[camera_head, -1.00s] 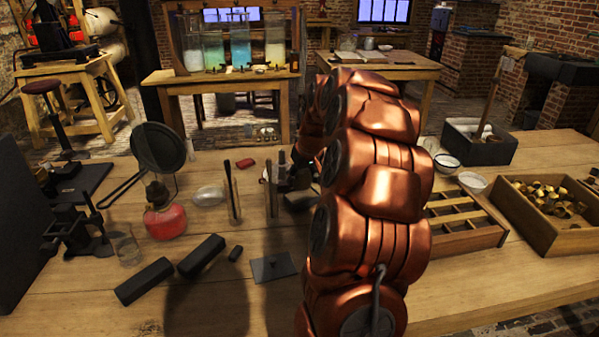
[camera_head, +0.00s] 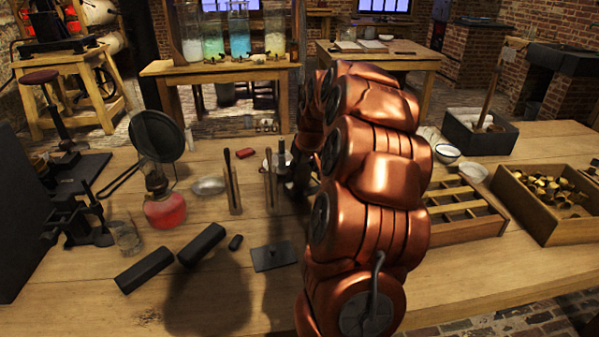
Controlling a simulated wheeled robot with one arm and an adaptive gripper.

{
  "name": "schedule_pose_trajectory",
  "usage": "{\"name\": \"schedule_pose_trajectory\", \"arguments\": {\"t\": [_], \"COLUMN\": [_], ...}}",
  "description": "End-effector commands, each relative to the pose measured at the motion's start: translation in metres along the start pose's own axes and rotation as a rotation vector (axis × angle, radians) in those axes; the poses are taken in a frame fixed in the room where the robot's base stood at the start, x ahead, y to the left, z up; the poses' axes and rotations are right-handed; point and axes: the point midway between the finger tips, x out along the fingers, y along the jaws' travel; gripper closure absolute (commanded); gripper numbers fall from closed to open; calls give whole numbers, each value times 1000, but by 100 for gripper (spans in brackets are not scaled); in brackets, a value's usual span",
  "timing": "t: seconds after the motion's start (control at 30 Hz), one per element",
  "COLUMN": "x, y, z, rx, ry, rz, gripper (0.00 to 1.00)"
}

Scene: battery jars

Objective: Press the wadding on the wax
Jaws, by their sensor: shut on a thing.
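My copper-coloured arm reaches away over the table, and it hides much of my gripper (camera_head: 287,170). The dark gripper shows just left of the arm, behind the upright tubes. It is shut on what looks like a slim dark rod (camera_head: 281,150); the lower end of the rod is not clear. Two slim upright glass tubes stand left of the gripper, one (camera_head: 234,190) with a dark stick in it and one (camera_head: 271,190) closer to the gripper. I cannot make out the wadding or the wax; they are too small or hidden.
A red spirit lamp (camera_head: 165,211), a black pan (camera_head: 157,136), a metal dish (camera_head: 208,186), black blocks (camera_head: 145,269) and a dark plate (camera_head: 273,256) lie left. A compartment tray (camera_head: 465,232) and a wooden box of brass pieces (camera_head: 535,215) stand right.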

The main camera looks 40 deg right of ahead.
Motion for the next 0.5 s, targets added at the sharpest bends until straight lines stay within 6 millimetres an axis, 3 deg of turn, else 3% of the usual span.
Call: {"name": "schedule_pose_trajectory", "arguments": {"t": [0.5], "x": [4], "y": [1], "z": [2], "rx": [1], "ry": [0], "rz": [1], "gripper": [79]}}
